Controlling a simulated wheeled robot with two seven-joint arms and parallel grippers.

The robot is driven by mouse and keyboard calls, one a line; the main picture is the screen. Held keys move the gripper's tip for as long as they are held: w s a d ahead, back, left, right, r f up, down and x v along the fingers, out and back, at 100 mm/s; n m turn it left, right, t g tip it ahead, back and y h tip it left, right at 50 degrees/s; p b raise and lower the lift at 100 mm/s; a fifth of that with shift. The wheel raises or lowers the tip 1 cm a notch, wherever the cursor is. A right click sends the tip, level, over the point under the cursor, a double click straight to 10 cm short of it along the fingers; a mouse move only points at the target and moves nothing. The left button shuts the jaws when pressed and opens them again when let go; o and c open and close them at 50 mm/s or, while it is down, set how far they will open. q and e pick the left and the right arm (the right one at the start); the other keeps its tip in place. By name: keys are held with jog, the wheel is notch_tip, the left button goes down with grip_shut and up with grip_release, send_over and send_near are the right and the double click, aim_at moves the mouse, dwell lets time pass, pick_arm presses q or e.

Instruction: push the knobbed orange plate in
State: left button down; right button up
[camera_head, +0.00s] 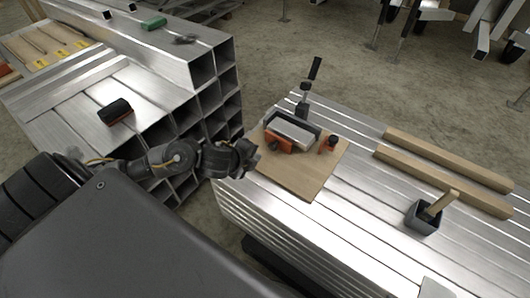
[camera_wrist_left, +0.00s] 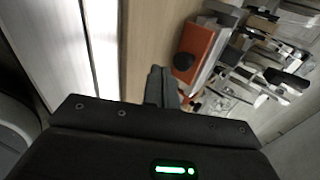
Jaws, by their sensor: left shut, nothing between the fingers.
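The knobbed orange plate (camera_head: 284,147) is at the near side of a dark open-topped holder with a silver block, on a wooden board. Its black knob (camera_head: 272,146) faces my side. In the left wrist view the orange plate (camera_wrist_left: 203,42) and the knob (camera_wrist_left: 184,62) show just beyond the fingers. My left gripper (camera_head: 254,152) is left of the plate, over the board's left edge. Its fingers (camera_wrist_left: 160,78) are shut and empty, close to the knob; I cannot tell whether they touch it. My right gripper is out of view.
A smaller orange piece with a black knob (camera_head: 328,144) stands right of the holder. A black upright clamp (camera_head: 306,85) rises behind it. Wooden strips (camera_head: 440,175) and a dark cup with a wooden handle (camera_head: 424,218) lie right. The board's near part (camera_head: 300,180) is clear.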

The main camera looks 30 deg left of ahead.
aim_at(270, 150)
pick_arm(q)
jog(key=shift+w+f, duration=0.45)
jog(key=shift+f, duration=0.05)
jog(key=shift+w+d+r, duration=0.1)
jog(key=shift+w+d, duration=0.05)
jog(key=shift+w, duration=1.05)
jog(key=shift+w+d, duration=0.1)
jog(key=shift+w, duration=0.75)
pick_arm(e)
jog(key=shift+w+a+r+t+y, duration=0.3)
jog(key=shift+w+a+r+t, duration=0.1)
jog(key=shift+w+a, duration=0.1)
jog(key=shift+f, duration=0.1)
